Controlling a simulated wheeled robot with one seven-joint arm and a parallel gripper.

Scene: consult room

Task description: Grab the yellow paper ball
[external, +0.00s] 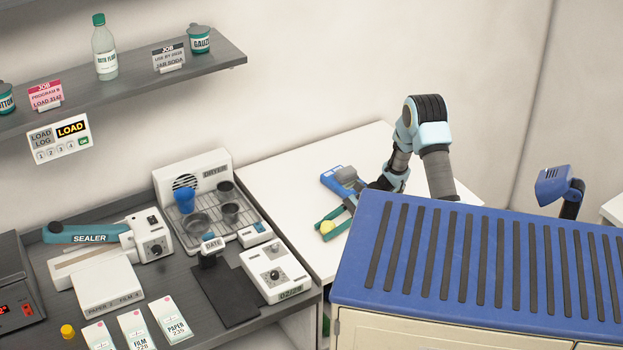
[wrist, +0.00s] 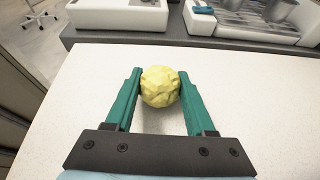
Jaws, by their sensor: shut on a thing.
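The yellow paper ball (wrist: 160,87) is a crumpled, pale yellow lump between the green fingers of my gripper (wrist: 158,92) in the wrist view. The fingers touch it on both sides near their tips. In the external view the ball (external: 327,227) shows between the green fingertips of my gripper (external: 328,228), over the left part of the white table (external: 300,185). My gripper is shut on the ball. Whether the ball rests on the table or hangs just above it, I cannot tell.
The dark counter (external: 190,285) at left holds a dryer (external: 205,172), a sealer (external: 95,234) and a white dating unit (external: 274,272). A small yellow cap (external: 67,331) sits at the counter's front. The white table's middle is clear.

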